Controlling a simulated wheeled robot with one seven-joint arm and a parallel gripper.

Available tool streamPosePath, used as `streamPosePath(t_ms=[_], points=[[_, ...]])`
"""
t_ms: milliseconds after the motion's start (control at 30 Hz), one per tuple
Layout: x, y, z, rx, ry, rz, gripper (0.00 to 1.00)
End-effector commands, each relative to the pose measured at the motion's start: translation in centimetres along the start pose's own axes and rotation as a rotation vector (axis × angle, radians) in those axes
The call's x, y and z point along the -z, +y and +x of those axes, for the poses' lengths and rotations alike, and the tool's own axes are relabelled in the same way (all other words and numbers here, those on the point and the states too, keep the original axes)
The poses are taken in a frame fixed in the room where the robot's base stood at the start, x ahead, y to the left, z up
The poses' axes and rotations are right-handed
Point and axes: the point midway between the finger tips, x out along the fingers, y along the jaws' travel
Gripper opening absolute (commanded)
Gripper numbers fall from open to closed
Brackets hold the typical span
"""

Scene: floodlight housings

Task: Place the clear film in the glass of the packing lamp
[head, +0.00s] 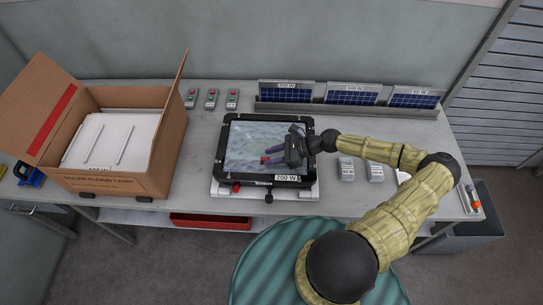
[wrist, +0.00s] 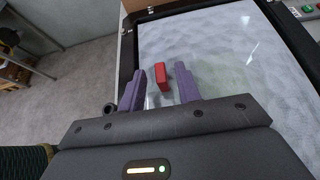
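The lamp is a black-framed floodlight (head: 222,135) with a "200 W" label, lying face up on a pale stand. Its broad pale glass (head: 247,135) fills most of the wrist view (wrist: 225,45). My gripper (head: 270,155) is over the right part of the glass. In the wrist view its two purple fingers (wrist: 160,88) are apart. A small red tab (wrist: 163,78) lies between and just beyond them, with a gap on each side. The clear film is hard to make out; a faint transparent edge shows near the tab.
An open cardboard box (head: 130,185) with a white insert stands left of the lamp. Small remotes (head: 211,98) lie behind, and solar panels (head: 287,92) stand in a rack at the back. Grey packs (head: 346,171) lie right of the lamp, under my arm. A red tray (head: 210,221) sits below the tabletop.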

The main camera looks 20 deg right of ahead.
Motion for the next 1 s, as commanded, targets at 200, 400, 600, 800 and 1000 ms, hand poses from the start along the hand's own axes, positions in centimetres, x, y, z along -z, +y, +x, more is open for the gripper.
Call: streamPosePath(t_ms=[200,400,600,800,1000], points=[[0.4,-0.1,-3.6,0.006,0.0,0.001,0.33],[0.5,-0.1,-7.7,0.007,0.001,0.001,0.33],[0.3,0.0,-10.7,0.004,0.001,0.001,0.33],[0.1,0.0,-11.5,0.001,0.001,0.0,0.33],[0.1,0.0,-11.5,0.001,0.001,0.0,0.33]])
